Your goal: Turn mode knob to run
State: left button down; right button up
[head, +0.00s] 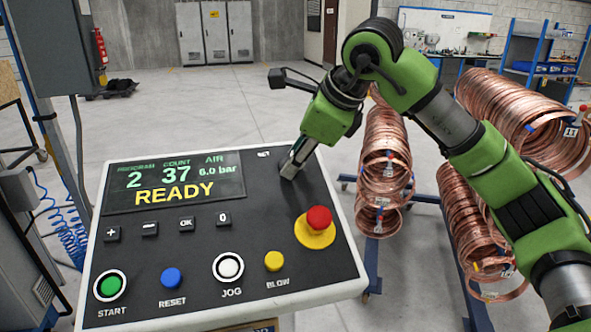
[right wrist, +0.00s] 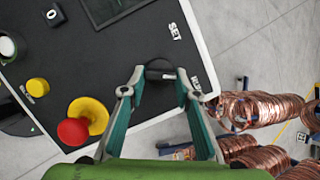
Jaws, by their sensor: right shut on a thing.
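The black round mode knob (right wrist: 159,70) sits near the edge of the control panel (head: 270,225), and a pale mark on it points toward the right in the right wrist view. A SET label (right wrist: 175,32) lies above it there, and another label (right wrist: 196,84), partly covered by a finger, lies to its right. My right gripper (right wrist: 160,76) has its two fingers on either side of the knob, shut on it. In the head view my right gripper (head: 291,166) reaches down to the panel's upper right and hides the knob. My left gripper is out of view.
A red emergency button (head: 318,218) on a yellow base stands close below the gripper. The display (head: 174,183) reads READY. START, RESET, JOG and BLOW buttons line the lower panel. Copper coils (head: 385,165) on blue racks stand right of the panel.

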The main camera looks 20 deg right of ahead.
jog(key=shift+s+m+t+h+b, duration=0.1)
jog(key=shift+m+t+h+b, duration=0.25)
jog(key=shift+m+b, duration=1)
jog(key=shift+m, duration=0.35)
jog(key=o, duration=1.1)
jog(key=v, duration=1.2)
jog(key=shift+s, duration=0.1)
jog(key=shift+f, duration=0.1)
